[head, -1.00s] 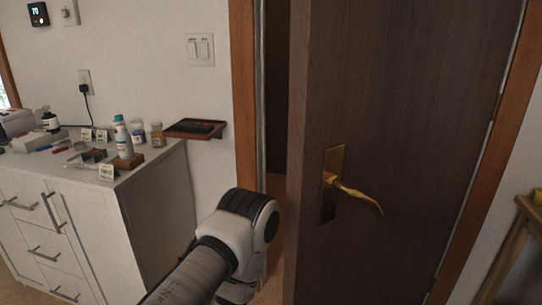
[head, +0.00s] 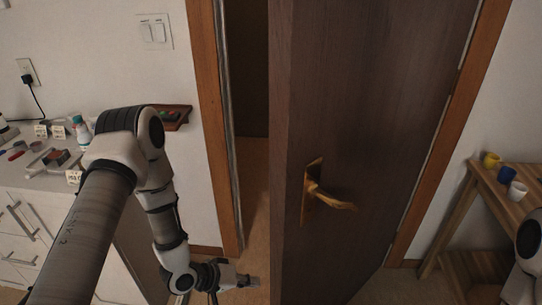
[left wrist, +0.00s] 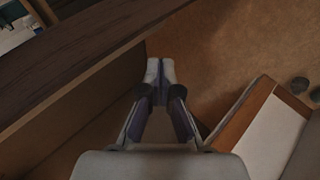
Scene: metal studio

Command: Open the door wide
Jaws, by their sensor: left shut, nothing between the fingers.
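The dark brown door (head: 385,110) stands ajar, its free edge on the left and its hinge side on the right. A dark gap shows between the free edge and the wooden door frame (head: 210,130). The brass lever handle (head: 325,196) sits near the free edge. My left gripper (head: 252,282) is low, below handle height, just left of the door's free edge by the opening. In the left wrist view its fingers (left wrist: 160,72) are together and empty, beside a long dark edge that looks like the door (left wrist: 85,55). My right gripper is out of view.
A white cabinet (head: 105,265) with small items on top stands left of the doorway. A small wall shelf (head: 178,116) hangs beside the frame. A wooden table (head: 490,195) with several cups is at the right. Brown floor shows in the opening.

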